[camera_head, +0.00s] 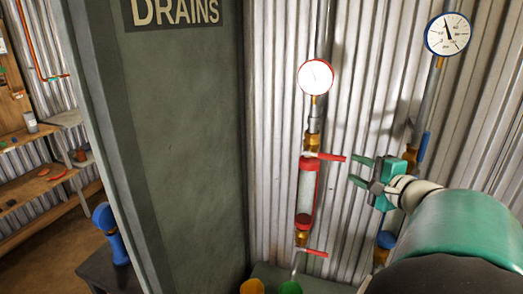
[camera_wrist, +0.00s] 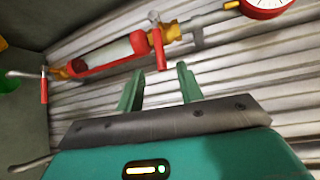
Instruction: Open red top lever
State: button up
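The red top lever (camera_head: 332,157) sticks out to the right from the brass valve above a red-framed sight tube (camera_head: 306,195) on the corrugated wall. In the wrist view the same lever (camera_wrist: 159,48) points down toward the gap between the fingers. My gripper (camera_head: 351,169) is open and empty, just right of the lever's free end. In the wrist view the two green fingers of my gripper (camera_wrist: 160,68) stand apart, one on each side of the lever's line. I cannot tell whether the lever tip is between them; no contact shows.
A second red lever (camera_head: 315,253) sits at the tube's lower end. A red-rimmed gauge (camera_head: 315,77) tops this pipe. A blue-rimmed gauge (camera_head: 448,34) and a blue lever (camera_head: 423,146) are on a pipe to the right, close behind my arm. A grey-green panel (camera_head: 190,150) marked DRAINS stands left.

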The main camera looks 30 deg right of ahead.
aim_at(335, 159)
jog(key=w, duration=0.3)
jog(key=w+f, duration=0.1)
jog(key=w, duration=0.2)
jog(key=w+d, duration=0.1)
jog(key=w, duration=0.2)
jog(key=shift+w+f, duration=0.2)
jog(key=shift+w, duration=0.2)
grip_shut()
